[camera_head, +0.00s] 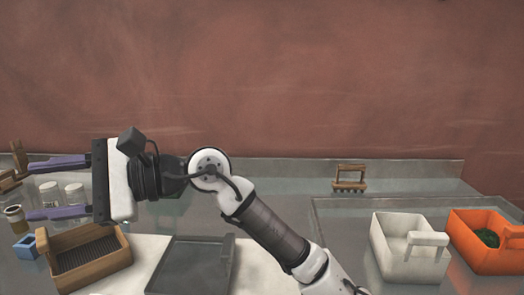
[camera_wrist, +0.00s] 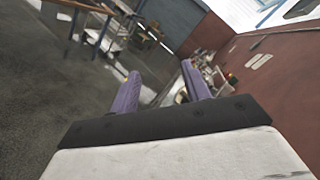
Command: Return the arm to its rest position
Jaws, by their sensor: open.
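My gripper (camera_head: 58,188) is at the left in the head view, pointing left, with its two purple fingers spread apart and nothing between them. It is raised above the counter, in front of the jars and the wooden tray. In the wrist view my gripper (camera_wrist: 165,88) also shows its two purple fingers apart and empty, with the room beyond. My arm runs from the lower right of the head view up to a bent joint near the middle and on to the gripper.
A wooden tray (camera_head: 113,262), a small blue box (camera_head: 25,247) and several jars (camera_head: 74,192) stand at the left. A dark grey tray (camera_head: 193,267) lies below my arm. A white bin (camera_head: 388,262) and an orange bin (camera_head: 483,262) with green contents stand right. A wooden rack (camera_head: 349,178) stands at the back.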

